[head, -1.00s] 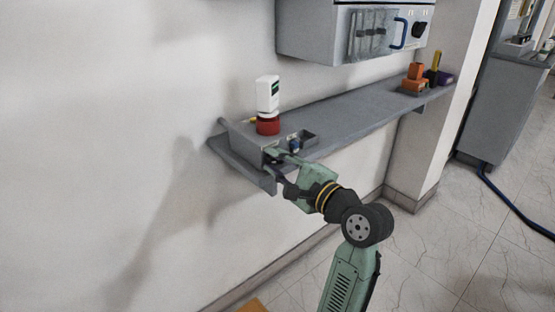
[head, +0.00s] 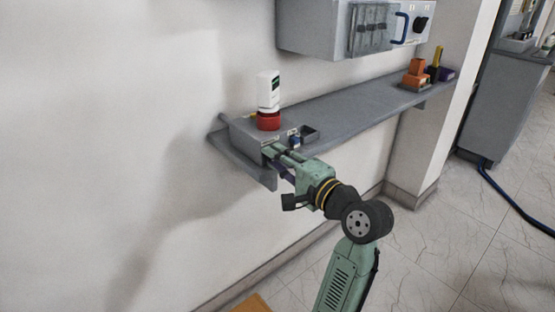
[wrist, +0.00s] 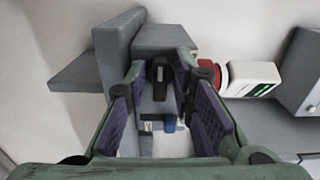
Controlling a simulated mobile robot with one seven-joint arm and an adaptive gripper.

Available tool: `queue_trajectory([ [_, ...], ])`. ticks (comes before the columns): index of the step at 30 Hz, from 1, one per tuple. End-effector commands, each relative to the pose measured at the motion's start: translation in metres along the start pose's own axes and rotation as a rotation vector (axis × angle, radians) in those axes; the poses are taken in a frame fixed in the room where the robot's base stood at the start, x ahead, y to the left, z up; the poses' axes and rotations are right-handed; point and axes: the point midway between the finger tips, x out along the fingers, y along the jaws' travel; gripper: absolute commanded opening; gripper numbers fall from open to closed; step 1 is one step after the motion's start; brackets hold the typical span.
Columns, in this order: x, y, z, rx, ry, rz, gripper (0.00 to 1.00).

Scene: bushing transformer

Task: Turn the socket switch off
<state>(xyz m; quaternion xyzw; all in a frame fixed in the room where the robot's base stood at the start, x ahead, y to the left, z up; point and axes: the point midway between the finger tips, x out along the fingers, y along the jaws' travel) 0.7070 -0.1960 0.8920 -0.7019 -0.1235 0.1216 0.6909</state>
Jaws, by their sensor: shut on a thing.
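The grey socket box (head: 247,136) sits at the left end of the wall shelf. It also shows in the wrist view (wrist: 165,38). A black switch handle (wrist: 160,72) shows on the box face in the wrist view, between my purple-padded fingers. My gripper (head: 270,151) is at the front of the box, and its fingertips (wrist: 160,80) are around the switch, shut on it. The exact contact is hard to see. In the head view the switch is hidden by my gripper.
A grey panel (head: 320,30) hangs above.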

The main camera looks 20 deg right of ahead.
Motion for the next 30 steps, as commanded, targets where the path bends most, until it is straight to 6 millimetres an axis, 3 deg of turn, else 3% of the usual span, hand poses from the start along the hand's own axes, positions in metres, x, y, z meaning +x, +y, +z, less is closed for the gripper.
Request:
queue_trajectory([
  [6, 0.000, 0.001, 0.000, 0.000, 0.000, 0.002, 0.00],
  [7, 0.000, 0.001, 0.000, 0.000, 0.000, 0.002, 0.23],
  [11, 0.000, 0.001, 0.000, 0.000, 0.000, 0.002, 0.32],
  [22, -0.007, 0.000, -0.001, 0.001, 0.002, 0.001, 0.32],
  [30, -0.059, 0.000, -0.001, 0.000, 0.006, 0.000, 0.32],
])
